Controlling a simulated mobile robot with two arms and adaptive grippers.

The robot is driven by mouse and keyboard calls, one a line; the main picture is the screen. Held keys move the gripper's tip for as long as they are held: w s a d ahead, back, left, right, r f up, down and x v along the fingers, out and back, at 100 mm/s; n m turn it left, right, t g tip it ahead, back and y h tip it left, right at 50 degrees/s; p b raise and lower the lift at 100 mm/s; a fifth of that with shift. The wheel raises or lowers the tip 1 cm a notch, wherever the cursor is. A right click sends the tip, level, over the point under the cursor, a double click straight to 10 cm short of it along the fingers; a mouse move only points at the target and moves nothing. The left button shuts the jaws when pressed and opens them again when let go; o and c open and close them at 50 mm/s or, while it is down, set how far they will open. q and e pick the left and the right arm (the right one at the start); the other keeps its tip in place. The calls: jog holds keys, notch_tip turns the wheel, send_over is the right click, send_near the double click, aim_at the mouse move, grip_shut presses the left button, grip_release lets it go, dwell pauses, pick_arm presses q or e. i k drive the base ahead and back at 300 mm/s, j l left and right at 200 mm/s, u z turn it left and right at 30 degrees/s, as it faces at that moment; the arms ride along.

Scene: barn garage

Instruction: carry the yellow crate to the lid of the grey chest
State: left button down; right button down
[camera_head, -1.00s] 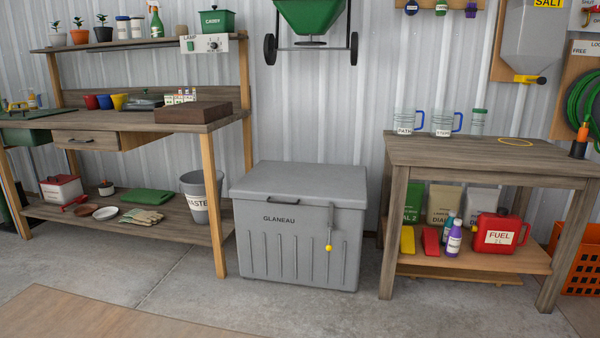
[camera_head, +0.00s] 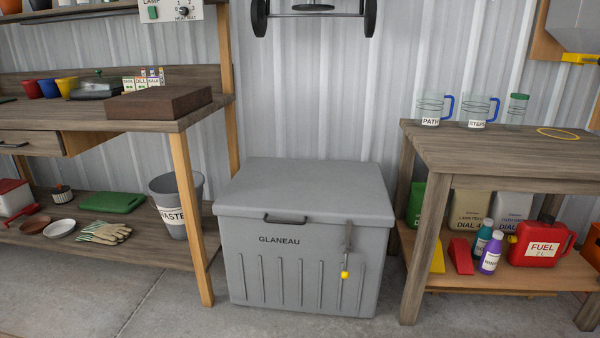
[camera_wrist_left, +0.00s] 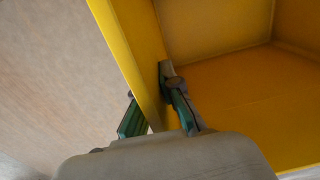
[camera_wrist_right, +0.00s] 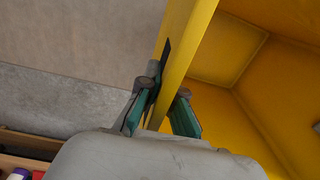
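The grey chest (camera_head: 290,262), marked GLANEAU, stands on the floor ahead in the head view. Its flat lid (camera_head: 308,188) is shut and bare, with a dark handle at the front and a yellow-ended latch hanging below. The yellow crate shows only in the wrist views. My left gripper (camera_wrist_left: 150,112) is shut on one crate wall (camera_wrist_left: 125,40), one finger inside and one outside. My right gripper (camera_wrist_right: 160,108) straddles another crate wall (camera_wrist_right: 187,50) and is shut on it. The visible crate inside is empty. Neither gripper shows in the head view.
A workbench (camera_head: 190,122) stands left of the chest, with a waste bucket (camera_head: 178,200) on its lower shelf. A wooden table (camera_head: 480,150) with jugs stands at the right; its lower shelf holds a red fuel can (camera_head: 540,242). The floor before the chest is clear.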

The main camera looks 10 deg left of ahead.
aim_at(313, 189)
jog(key=i+j, duration=0.75)
jog(key=i, duration=0.15)
